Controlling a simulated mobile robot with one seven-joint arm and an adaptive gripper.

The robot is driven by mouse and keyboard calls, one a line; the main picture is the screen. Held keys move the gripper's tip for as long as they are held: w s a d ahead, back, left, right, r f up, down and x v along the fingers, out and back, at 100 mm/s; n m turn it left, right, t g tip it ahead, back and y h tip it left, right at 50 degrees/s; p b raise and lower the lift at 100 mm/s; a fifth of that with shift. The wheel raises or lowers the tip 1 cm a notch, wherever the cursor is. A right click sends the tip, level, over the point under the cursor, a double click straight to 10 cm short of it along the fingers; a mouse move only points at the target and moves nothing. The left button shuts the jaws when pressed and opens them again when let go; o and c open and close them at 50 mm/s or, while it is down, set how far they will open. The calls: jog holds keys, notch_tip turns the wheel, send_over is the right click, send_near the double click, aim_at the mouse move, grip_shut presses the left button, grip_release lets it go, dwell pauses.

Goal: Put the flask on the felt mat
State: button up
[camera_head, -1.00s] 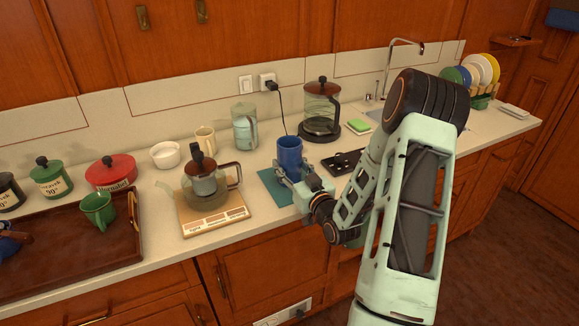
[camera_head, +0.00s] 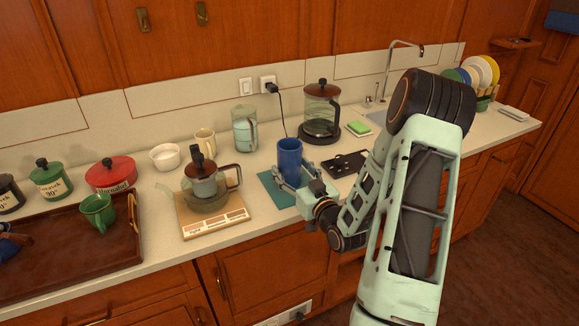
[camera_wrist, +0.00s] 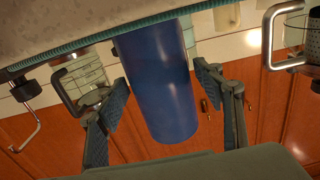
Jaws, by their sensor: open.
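The flask, a plain blue cylinder (camera_head: 290,158), stands upright on the teal felt mat (camera_head: 272,188) on the counter. In the wrist view the picture is inverted: the flask (camera_wrist: 158,85) hangs from the mat's teal edge (camera_wrist: 90,40) at the top. My gripper (camera_head: 291,183) is low at the flask's near side. In the wrist view my gripper (camera_wrist: 162,88) is open, with one finger on each side of the flask and visible gaps between. The flask's lower part is partly hidden by my fingers in the head view.
A wooden board with a glass teapot (camera_head: 205,190) stands left of the mat. A black tray (camera_head: 345,164) lies to the right, and a coffee maker (camera_head: 320,112) stands behind. A brown tray (camera_head: 70,245) with a green mug is at far left.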

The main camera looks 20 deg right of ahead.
jog(key=s+b, duration=0.1)
jog(key=s, duration=0.9)
jog(key=shift+s+d, duration=0.15)
